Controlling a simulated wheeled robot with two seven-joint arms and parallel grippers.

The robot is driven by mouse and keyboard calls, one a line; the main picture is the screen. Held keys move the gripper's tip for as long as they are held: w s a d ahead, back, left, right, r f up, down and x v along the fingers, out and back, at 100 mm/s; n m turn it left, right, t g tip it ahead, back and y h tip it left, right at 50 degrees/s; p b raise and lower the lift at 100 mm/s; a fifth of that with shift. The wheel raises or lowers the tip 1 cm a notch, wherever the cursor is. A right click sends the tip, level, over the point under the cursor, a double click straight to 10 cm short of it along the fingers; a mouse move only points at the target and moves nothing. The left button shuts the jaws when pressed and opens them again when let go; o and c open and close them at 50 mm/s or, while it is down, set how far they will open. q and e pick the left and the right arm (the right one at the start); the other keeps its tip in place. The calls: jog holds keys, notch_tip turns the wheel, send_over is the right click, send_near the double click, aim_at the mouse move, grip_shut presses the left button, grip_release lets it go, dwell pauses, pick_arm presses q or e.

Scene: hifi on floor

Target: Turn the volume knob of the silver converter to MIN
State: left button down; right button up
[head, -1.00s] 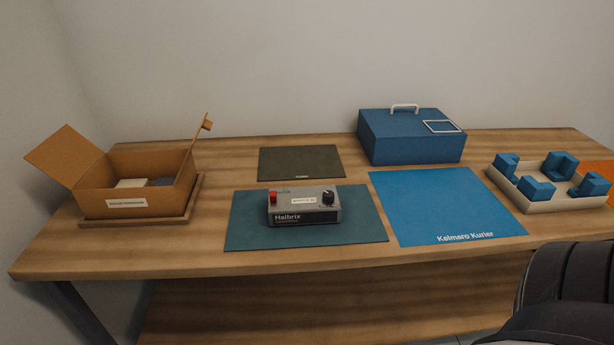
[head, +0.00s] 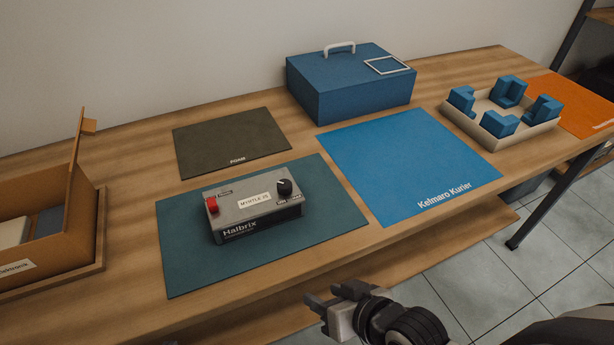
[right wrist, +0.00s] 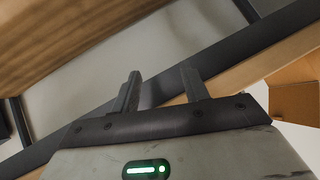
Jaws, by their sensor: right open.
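The silver converter (head: 252,207), labelled Halbrix, sits on the dark teal mat (head: 180,262) in the head view. Its black volume knob (head: 285,187) is on the right of its top face, and a red button (head: 212,205) is on the left. The knob's exact setting is too small to read. My right gripper (head: 315,306) is in front of the table edge, below and to the right of the converter, apart from it. It is open and empty; its two fingers (right wrist: 160,90) also show spread in the right wrist view. My left gripper is not in view.
A blue case (head: 350,90) stands at the back. A grey foam mat (head: 230,140), a blue mat (head: 405,165), a tray with blue blocks (head: 500,132) and an orange mat (head: 572,105) lie around. An open cardboard box (head: 65,245) is at left.

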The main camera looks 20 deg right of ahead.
aim_at(289, 189)
jog(key=a+r+m+t+y+b, duration=0.25)
jog(key=r+m+y, duration=0.4)
jog(key=m, duration=0.95)
jog(key=w+d+r+m+t+h, duration=0.3)
jog(key=d+r+m+t+h, duration=0.25)
jog(key=m, duration=1.05)
jog(key=shift+y, duration=0.5)
jog(key=p+x, duration=0.4)
jog(key=x, duration=1.1)
jog(key=shift+p, duration=0.4)
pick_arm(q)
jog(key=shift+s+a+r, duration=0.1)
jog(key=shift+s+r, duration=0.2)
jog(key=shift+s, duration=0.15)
pick_arm(e)
jog(key=shift+d, duration=0.1)
jog(key=c, duration=1)
